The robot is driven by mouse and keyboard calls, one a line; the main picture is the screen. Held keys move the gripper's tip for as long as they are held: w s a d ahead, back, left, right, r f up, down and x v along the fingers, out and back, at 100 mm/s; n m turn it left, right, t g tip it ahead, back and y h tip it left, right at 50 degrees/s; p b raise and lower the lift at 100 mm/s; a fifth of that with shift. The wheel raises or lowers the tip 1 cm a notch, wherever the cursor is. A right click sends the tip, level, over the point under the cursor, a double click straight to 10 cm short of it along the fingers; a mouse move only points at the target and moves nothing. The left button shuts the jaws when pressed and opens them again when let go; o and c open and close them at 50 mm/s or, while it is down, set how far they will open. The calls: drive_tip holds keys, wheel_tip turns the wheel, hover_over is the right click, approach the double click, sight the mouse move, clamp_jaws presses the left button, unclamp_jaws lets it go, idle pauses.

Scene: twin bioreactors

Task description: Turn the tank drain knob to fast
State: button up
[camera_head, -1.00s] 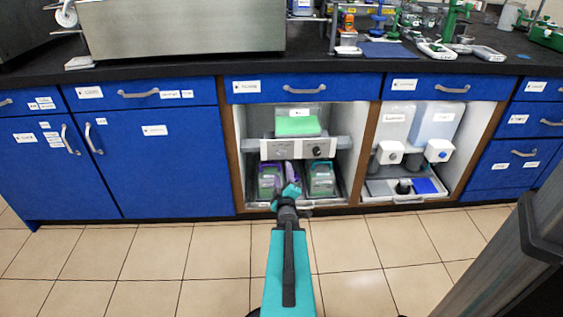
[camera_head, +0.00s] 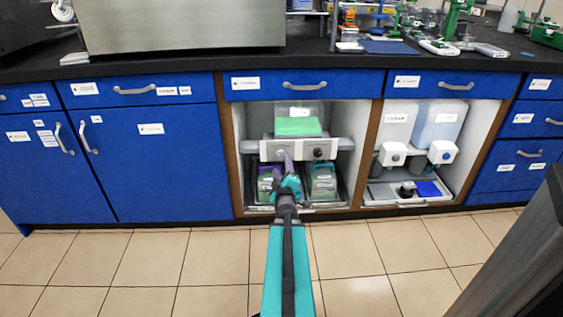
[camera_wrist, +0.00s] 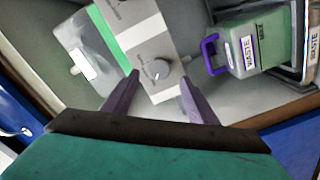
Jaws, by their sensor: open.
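A silver control panel (camera_head: 299,149) sits below the green-bottomed tank (camera_head: 298,126) inside the open cabinet bay. A round grey knob (camera_wrist: 161,69) with a printed dial shows on the panel in the wrist view. My gripper (camera_wrist: 161,84) is open, its two purple fingers spread on either side of the knob's line, with nothing between them that I can see gripped. Whether the fingertips touch the knob I cannot tell. In the head view, my gripper (camera_head: 284,158) covers the left part of the panel and hides the left knob. The panel's dark right knob (camera_head: 318,153) is visible.
A waste container (camera_wrist: 244,50) with a purple handle (camera_wrist: 211,54) stands close below the panel. A second container (camera_head: 323,182) stands to the right in the bay. Brown cabinet posts (camera_head: 367,150) frame the opening. The tiled floor (camera_head: 400,275) in front is clear.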

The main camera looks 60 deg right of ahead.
sight(281, 157)
drive_tip(key=shift+b+x, duration=0.8)
drive_tip(key=shift+x, duration=2.35)
drive_tip(key=c, duration=1.1)
drive_tip(key=shift+d, duration=0.1)
